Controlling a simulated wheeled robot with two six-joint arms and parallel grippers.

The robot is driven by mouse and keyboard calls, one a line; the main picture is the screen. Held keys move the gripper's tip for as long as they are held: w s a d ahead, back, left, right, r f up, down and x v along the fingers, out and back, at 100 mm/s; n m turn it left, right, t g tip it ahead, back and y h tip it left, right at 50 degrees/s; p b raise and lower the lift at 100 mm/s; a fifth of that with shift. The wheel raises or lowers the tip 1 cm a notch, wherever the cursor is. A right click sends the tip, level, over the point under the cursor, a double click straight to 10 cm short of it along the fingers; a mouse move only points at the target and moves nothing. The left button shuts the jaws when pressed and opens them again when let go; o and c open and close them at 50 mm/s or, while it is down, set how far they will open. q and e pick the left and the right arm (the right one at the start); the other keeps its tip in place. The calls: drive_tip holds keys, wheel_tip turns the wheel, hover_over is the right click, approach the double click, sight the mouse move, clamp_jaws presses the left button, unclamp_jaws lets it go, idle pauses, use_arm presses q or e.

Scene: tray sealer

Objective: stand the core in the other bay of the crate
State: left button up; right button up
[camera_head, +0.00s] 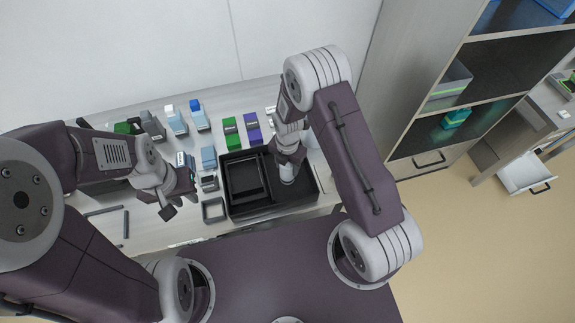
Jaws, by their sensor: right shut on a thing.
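The black crate (234,213) stands on the table at the front, with a dark framed part in its left half. My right gripper (289,166) reaches down into the right part of the crate. It is shut on a pale grey round piece, which I take to be the core (288,178). The gripper hides the core's upper part, and I cannot tell whether its base touches the crate floor. My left gripper (178,203) hangs over the table to the left of the crate, apart from it. Its jaw opening is too small to make out.
Green (231,134) and purple (252,129) boxes stand behind the crate. Several blue-and-grey items stand further left. A shelf unit (440,85) stands to the right, with open floor in front.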

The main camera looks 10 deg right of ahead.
drive_tip(key=o, duration=1.5)
drive_tip(key=c, duration=0.3)
drive_tip(key=shift+c, duration=0.2)
wheel_tip(320, 180, up, 7)
drive_tip(key=p, duration=0.6)
drive_tip(key=shift+r, duration=0.1)
